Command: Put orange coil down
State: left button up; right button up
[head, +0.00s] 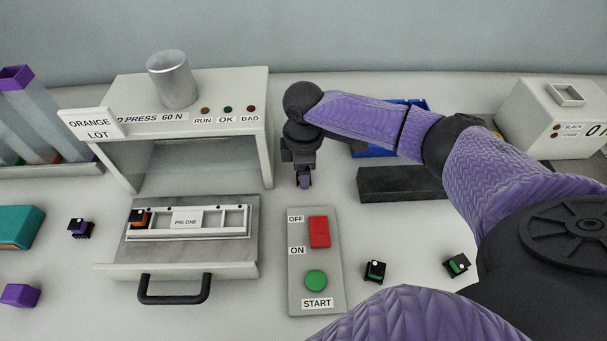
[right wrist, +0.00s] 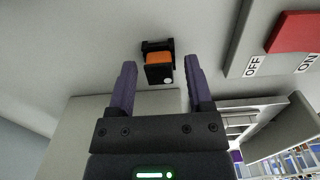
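My right gripper (head: 304,182) points down at the table between the press and the switch panel. In the right wrist view its two purple fingers (right wrist: 160,78) are open. A black coil part with an orange middle (right wrist: 158,60) sits on the pale table between and just beyond the fingertips, with a gap on each side. In the head view this coil is hidden by the gripper. My left gripper is not in view.
The press (head: 190,125) carries an "ORANGE LOT" sign. Its drawer (head: 246,262) is out in front. The switch panel (head: 301,265) has red and green buttons. Green coils (head: 375,271) lie right, a purple coil (head: 80,228) left. A dark block (head: 400,185) and blue bin (head: 372,151) stand behind my right arm.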

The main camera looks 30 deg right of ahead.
grip_shut()
